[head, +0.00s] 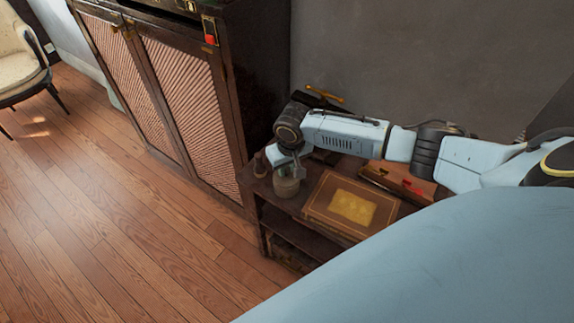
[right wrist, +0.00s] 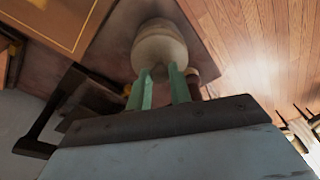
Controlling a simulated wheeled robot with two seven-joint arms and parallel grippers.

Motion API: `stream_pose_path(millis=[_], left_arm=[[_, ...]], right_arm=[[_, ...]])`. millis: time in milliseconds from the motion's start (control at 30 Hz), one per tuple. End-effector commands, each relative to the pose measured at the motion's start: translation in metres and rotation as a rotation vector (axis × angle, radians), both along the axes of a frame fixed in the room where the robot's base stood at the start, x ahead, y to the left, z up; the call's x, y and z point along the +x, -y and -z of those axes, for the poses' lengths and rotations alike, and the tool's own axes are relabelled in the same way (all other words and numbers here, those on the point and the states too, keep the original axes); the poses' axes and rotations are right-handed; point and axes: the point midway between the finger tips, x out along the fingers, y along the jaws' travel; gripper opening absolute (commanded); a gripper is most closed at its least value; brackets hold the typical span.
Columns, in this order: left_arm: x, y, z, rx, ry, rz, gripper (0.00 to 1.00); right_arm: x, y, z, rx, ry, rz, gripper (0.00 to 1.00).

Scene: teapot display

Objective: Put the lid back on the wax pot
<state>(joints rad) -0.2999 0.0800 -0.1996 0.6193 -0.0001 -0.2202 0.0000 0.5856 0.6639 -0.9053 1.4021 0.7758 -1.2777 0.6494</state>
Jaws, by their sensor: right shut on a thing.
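The wax pot (head: 287,187), a small grey-beige round vessel, stands upright near the left end of the dark wooden table. My right gripper (head: 287,168) is directly above it, pointing down. In the right wrist view the pale rounded pot and lid (right wrist: 160,45) are just beyond the green fingertips of my right gripper (right wrist: 160,76). The fingers are shut on a small knob, which looks like the lid's. The lid is at the pot's top, but I cannot tell whether it rests on the rim. My left gripper is not in view.
A large brown book (head: 350,204) with a yellow panel lies right of the pot. Behind it is a wooden box (head: 398,182) with a red item. A small dark brown object (head: 260,163) stands left of the pot. A tall cabinet (head: 185,85) rises beside the table.

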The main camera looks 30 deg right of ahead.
Motion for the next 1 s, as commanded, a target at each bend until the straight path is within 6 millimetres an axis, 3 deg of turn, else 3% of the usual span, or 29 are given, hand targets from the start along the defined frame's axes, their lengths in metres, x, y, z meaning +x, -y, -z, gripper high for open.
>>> stream_pose_path(millis=[1000], left_arm=[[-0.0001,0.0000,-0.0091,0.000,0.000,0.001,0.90]], right_arm=[[0.0005,-0.0003,-0.0006,0.000,0.000,0.001,0.00]])
